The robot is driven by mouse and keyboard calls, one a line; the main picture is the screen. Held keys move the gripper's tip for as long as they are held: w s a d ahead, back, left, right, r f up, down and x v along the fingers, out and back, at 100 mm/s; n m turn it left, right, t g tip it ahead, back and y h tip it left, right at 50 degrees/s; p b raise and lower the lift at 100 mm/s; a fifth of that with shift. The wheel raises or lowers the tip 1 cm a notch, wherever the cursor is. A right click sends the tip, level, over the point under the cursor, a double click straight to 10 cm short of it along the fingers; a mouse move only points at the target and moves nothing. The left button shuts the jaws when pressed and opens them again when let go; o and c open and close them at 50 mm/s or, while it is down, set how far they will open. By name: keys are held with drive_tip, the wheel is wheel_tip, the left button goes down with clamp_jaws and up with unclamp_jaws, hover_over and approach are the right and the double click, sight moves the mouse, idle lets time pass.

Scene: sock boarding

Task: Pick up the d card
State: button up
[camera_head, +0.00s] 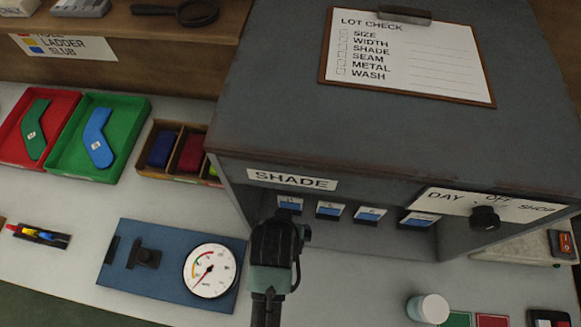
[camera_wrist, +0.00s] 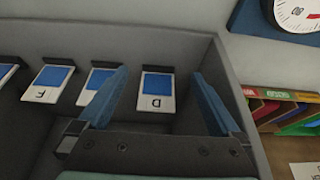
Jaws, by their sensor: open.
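The D card (camera_wrist: 157,84) is a white card with a blue panel and the letter D, seen upside down in the wrist view. It stands in a dark holder inside the grey shade box (camera_head: 300,170). In the head view it is the leftmost card (camera_head: 290,203), just beyond my gripper (camera_head: 280,222). In the wrist view my gripper (camera_wrist: 160,74) is open, with one blue finger on each side of the D card in the picture. Nothing is held. I cannot tell how far the fingertips are from the card.
Similar cards, including an F card (camera_wrist: 46,84), stand in a row beside it. The box walls and roof enclose the cards. A blue gauge board (camera_head: 170,268), sock trays (camera_head: 75,160) and a divided wooden box (camera_head: 150,172) lie left of the shade box.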

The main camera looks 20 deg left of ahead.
sight(290, 203)
drive_tip(key=w, duration=0.2)
drive_tip(key=w+a, duration=0.1)
drive_tip(key=w, duration=0.1)
drive_tip(key=shift+w, duration=0.15)
drive_tip(key=shift+w+x, duration=0.2)
drive_tip(key=shift+x, duration=2.4)
drive_tip(key=shift+a+r, duration=0.1)
drive_tip(key=shift+a, duration=0.05)
drive_tip(key=c, duration=1.3)
drive_tip(key=shift+o, duration=0.2)
drive_tip(key=shift+r, duration=0.1)
